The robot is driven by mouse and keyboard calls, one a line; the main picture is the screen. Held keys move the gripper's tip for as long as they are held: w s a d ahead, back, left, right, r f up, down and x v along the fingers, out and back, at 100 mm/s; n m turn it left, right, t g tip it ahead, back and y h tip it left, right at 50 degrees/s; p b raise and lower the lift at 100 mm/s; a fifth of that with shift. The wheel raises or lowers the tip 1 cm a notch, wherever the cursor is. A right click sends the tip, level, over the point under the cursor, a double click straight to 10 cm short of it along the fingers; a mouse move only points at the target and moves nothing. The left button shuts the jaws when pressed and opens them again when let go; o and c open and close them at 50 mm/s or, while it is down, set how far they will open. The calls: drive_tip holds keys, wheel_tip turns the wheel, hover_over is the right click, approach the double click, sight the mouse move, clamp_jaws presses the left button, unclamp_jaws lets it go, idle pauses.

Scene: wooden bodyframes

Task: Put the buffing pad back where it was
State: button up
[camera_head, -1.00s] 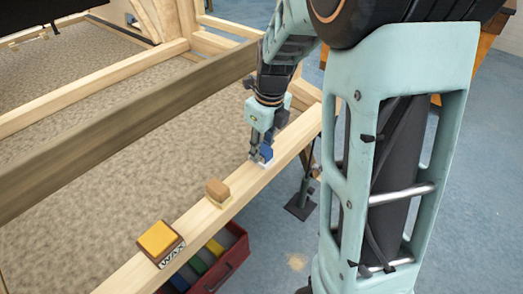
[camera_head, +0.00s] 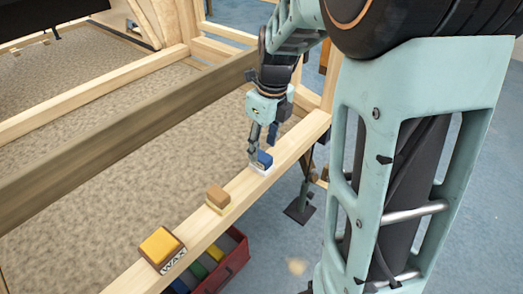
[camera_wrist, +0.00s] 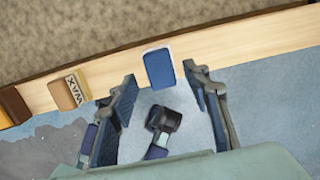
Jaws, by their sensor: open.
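The pad that seems to be the buffing pad is a blue block with a white base (camera_head: 263,160). It rests on the light wooden beam (camera_head: 195,235). It also shows in the wrist view (camera_wrist: 159,68), in line with the gap between my fingertips. My gripper (camera_head: 262,147) is open around or just above the pad, one finger on either side. In the wrist view my open fingers (camera_wrist: 160,72) show no clear contact with it. Whether the fingertips reach down beside the pad cannot be told.
A brown block on a pale base (camera_head: 217,197) and a yellow-topped block labelled WAX (camera_head: 161,248) sit farther along the beam. A dark red bin (camera_head: 237,262) with coloured items stands below. A darker wooden rail (camera_head: 110,135) runs alongside.

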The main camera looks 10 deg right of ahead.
sight(266, 159)
wheel_tip(266, 159, up, 8)
drive_tip(key=p, duration=0.1)
drive_tip(key=shift+s+d+f+p, duration=0.25)
drive_tip(key=shift+s+p, duration=0.05)
drive_tip(key=shift+s, duration=0.15)
